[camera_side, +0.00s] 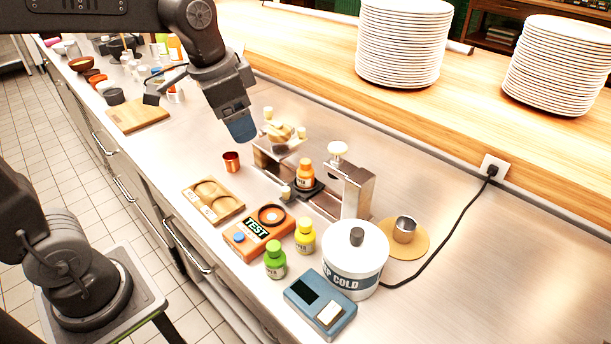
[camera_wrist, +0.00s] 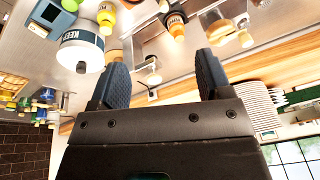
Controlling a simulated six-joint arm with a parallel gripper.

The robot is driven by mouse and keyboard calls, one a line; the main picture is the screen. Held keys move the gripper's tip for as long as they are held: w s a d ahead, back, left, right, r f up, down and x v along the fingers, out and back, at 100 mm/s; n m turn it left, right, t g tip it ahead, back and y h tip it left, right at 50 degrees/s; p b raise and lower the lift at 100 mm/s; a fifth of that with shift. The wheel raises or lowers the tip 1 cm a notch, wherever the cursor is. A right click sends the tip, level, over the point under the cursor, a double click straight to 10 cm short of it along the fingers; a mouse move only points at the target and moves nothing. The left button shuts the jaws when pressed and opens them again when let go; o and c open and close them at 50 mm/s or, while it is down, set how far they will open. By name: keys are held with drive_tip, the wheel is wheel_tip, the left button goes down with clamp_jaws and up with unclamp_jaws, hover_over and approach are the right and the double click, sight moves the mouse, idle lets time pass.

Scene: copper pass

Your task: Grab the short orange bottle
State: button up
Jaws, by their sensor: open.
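In the wrist view the orange bottle (camera_wrist: 176,28) shows near the top, beyond the fingertips. My gripper (camera_side: 241,129) hangs above the counter, up and left of the bottle in the side view and apart from it. In the wrist view my gripper (camera_wrist: 163,75) has its two blue-grey fingers spread wide with nothing between them.
A yellow bottle (camera_side: 305,238) and a green bottle (camera_side: 275,260) stand nearer the front edge, beside an orange TEST box (camera_side: 258,240). A white canister (camera_side: 355,262) stands right of them. A copper cup (camera_side: 231,162) and wooden tray (camera_side: 213,202) lie left of the fixture.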

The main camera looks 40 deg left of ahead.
drive_tip(key=w+f+m+g, duration=0.1)
drive_tip(key=w+f+m, duration=0.1)
drive_tip(key=w, duration=0.5)
drive_tip(key=m+g, duration=0.2)
drive_tip(key=m, duration=0.1)
hover_over(303, 160)
wheel_tip(303, 160, down, 4)
drive_tip(key=f, duration=0.1)
wheel_tip(303, 160, down, 8)
drive_tip(key=shift+r, duration=0.1)
drive_tip(key=shift+d+f, duration=0.15)
drive_tip(key=shift+f, duration=1.25)
drive_tip(key=shift+d+f, duration=0.1)
drive_tip(key=shift+f, duration=1.25)
drive_tip(key=c, duration=0.9)
drive_tip(key=shift+o, duration=0.2)
